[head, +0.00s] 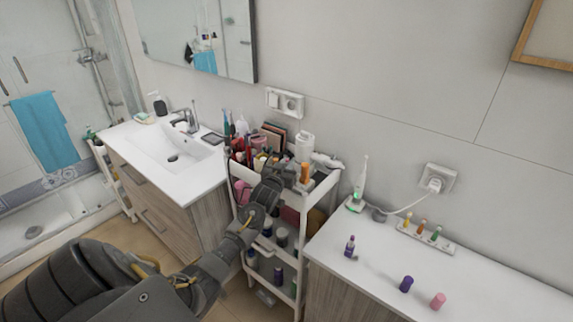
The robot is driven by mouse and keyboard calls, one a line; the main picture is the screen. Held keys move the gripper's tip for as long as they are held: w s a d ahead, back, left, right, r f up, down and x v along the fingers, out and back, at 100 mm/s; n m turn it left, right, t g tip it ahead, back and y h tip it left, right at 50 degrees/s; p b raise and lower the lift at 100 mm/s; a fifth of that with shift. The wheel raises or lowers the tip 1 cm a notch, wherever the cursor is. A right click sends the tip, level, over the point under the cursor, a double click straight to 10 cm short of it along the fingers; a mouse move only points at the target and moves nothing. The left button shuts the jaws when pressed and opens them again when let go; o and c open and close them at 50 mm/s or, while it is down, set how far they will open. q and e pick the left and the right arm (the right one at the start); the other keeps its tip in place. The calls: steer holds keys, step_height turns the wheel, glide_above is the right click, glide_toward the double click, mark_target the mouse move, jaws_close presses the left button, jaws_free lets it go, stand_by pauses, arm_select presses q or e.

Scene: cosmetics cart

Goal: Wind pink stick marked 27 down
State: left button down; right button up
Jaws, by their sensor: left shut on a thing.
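My left gripper (291,176) reaches in from the left over the top tray of the white cart (328,186). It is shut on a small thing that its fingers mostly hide. An orange-brown item (304,173) shows right at the fingertips; I cannot tell whether it is the thing held. No marking 27 can be read. A short pink cylinder (438,300) stands on the white counter at the right, apart from the gripper. My right gripper is out of view.
The cart's top tray is crowded with cosmetics and a white bottle (304,146). A purple cylinder (406,284), a small purple bottle (350,246), an electric toothbrush (360,184) and a holder with coloured pieces (425,237) stand on the right counter. A sink (173,150) is left.

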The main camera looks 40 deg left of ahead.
arm_select(q)
steer(key=m+h+b, duration=0.1)
steer(key=h, duration=0.1)
steer(key=m+t+h, duration=0.1)
steer(key=m+h, duration=0.1)
steer(key=shift+a+f+h+b, duration=0.1)
steer(key=shift+a+h+b, duration=0.1)
steer(key=shift+h+b, duration=0.2)
steer(key=shift+d+m+h+b, duration=0.1)
steer(key=shift+m+h+b, duration=0.2)
steer(key=shift+m+h, duration=0.65)
steer(key=c, duration=1.5)
jaws_free()
steer(key=shift+o, duration=0.2)
steer(key=s+b, duration=0.3)
steer(key=s, duration=0.8)
steer(key=shift+a, duration=0.3)
